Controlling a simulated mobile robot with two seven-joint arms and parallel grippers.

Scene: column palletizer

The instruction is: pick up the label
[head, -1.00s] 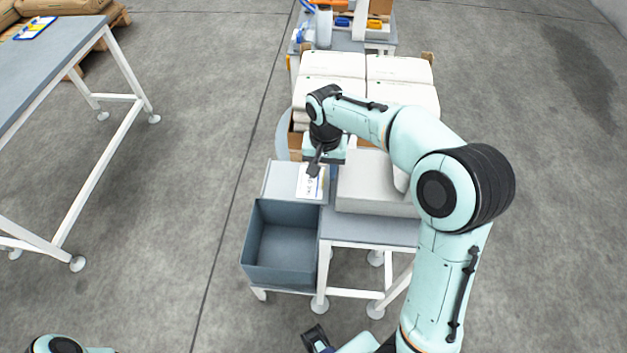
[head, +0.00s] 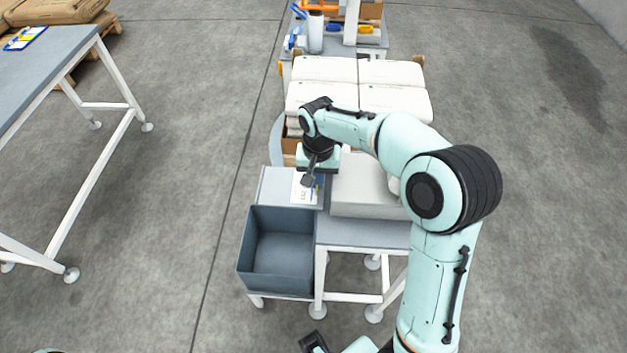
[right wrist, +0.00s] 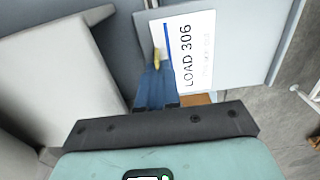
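The label (head: 304,189) is a white card printed "LOAD 306" with a blue stripe. It lies on a grey surface just behind the grey bin, and it also shows in the right wrist view (right wrist: 192,50). My right gripper (head: 308,182) points down at the label. In the right wrist view, its blue fingers (right wrist: 157,68) are close together over the label's blue-striped edge. I cannot tell whether they touch or pinch the card. My left gripper is out of view.
An open, empty grey bin (head: 281,253) stands in front of the label. A light grey box (head: 365,190) sits close to the right of it on the table (head: 365,233). White sacks (head: 325,97) are stacked behind. Another table (head: 40,75) stands at left, across clear floor.

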